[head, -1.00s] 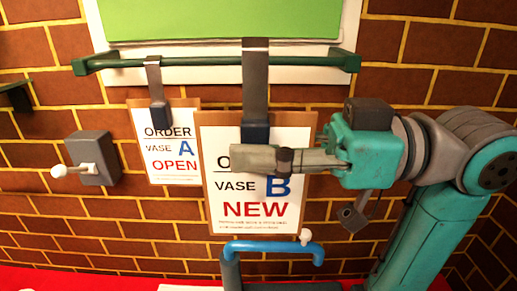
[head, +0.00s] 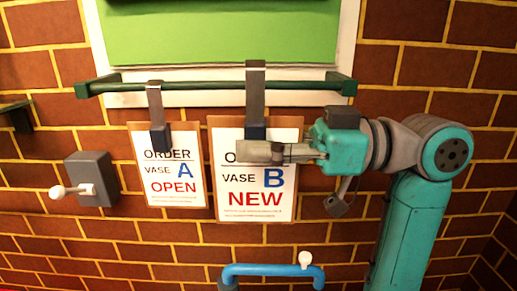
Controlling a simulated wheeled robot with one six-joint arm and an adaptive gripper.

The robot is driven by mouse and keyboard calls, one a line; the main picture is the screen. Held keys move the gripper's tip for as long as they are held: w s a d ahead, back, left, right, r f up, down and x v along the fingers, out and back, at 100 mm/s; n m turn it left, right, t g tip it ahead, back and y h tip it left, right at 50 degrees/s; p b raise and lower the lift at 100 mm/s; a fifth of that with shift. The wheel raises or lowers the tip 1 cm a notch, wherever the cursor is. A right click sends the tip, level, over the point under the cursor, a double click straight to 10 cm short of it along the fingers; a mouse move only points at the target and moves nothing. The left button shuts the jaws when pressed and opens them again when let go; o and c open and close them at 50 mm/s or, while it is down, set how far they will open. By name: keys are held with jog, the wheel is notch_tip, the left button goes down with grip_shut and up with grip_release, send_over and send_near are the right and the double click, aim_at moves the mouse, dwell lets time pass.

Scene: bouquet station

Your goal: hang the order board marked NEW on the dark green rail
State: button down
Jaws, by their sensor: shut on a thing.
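The order board marked NEW (head: 254,201), with blue B, hangs upright from my gripper (head: 262,152). The gripper is shut on it, its fingers covering part of the board just below the dark clip. The board's grey hanger strap (head: 255,98) crosses in front of the dark green rail (head: 205,87), right of the rail's middle. The strap's top shows a little above the rail. I cannot tell whether its hook is behind the rail or still in front of it.
The board marked OPEN (head: 175,187), with blue A, hangs on the rail just left of the NEW board; their edges are close. A grey wall box with a white-knobbed lever (head: 95,178) is further left. A blue pipe-like handle (head: 265,269) is below. The rail's right part is free.

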jog(key=w+f, duration=0.2)
jog(key=w, duration=0.5)
jog(key=shift+f, duration=0.2)
dwell(0.7)
jog(key=c, duration=0.8)
grip_release()
jog(key=shift+d, duration=0.1)
